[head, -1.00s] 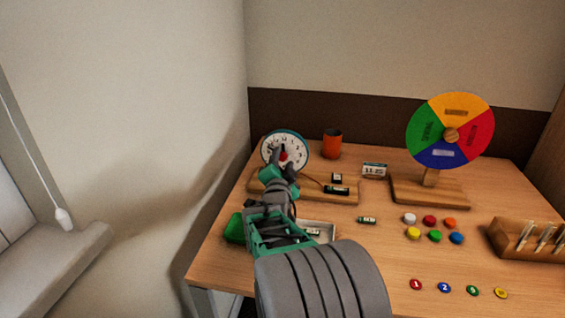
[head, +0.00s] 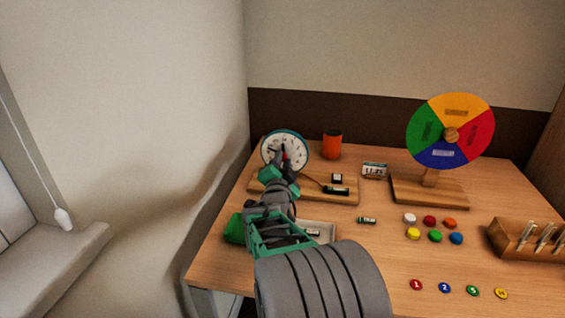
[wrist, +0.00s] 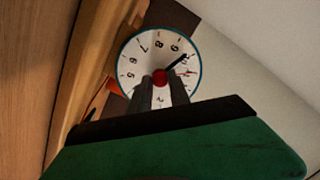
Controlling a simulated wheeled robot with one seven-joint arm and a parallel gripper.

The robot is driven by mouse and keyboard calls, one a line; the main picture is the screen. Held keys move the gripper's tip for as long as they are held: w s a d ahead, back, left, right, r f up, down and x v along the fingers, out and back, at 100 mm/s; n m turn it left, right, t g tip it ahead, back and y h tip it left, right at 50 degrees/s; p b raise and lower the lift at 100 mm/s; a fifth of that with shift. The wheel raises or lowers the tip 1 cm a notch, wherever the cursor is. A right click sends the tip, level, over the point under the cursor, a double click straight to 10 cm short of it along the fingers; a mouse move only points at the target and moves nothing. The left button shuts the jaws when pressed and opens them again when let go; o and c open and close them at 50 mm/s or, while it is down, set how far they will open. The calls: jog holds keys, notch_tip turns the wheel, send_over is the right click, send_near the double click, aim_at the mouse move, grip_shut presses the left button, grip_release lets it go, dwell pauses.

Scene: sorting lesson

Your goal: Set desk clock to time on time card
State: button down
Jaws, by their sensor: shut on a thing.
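The desk clock (head: 272,141) stands at the back left of the desk, with a white round face and blue-green rim. Its face also shows in the wrist view (wrist: 140,55), turned, with a red knob (wrist: 160,77) at its centre. A dark hand points close to the 10; a thin red hand lies beside it. My gripper (wrist: 161,92) is shut on the red knob, its fingers covering the lower part of the face. In the head view my gripper (head: 284,157) hides part of the dial. The white time card (head: 375,170) stands right of the clock and seems to read 11:25.
A wooden board (head: 343,197) with batteries lies before the clock. A coloured wheel (head: 451,130) on a wooden stand is at the right, with several coloured buttons in front. A wall is close on the left.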

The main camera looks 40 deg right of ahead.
jog(key=n, duration=0.3)
jog(key=shift+n+b, duration=0.3)
jog(key=shift+b, duration=0.05)
jog(key=n, duration=0.3)
jog(key=shift+r+g, duration=0.1)
jog(key=shift+g, duration=0.3)
jog(key=n, duration=0.3)
jog(key=shift+w+a+n+g, duration=0.1)
jog(key=shift+n+g, duration=0.2)
jog(key=shift+n, duration=0.1)
jog(key=n, duration=0.3)
jog(key=shift+r+g, duration=0.1)
jog(key=shift+g, duration=0.2)
jog(key=n+p, duration=0.1)
jog(key=n, duration=0.2)
jog(key=shift+w+n+g, duration=0.1)
jog(key=shift+n+g, duration=0.2)
jog(key=n+p, duration=0.2)
jog(key=n, duration=0.1)
jog(key=shift+a+h, duration=0.1)
jog(key=shift+h, duration=0.3)
jog(key=n+p, duration=0.1)
jog(key=n, duration=0.1)
jog(key=n+p, duration=0.2)
jog(key=n, duration=0.1)
jog(key=shift+g+h, duration=0.3)
jog(key=shift+n, duration=0.4)
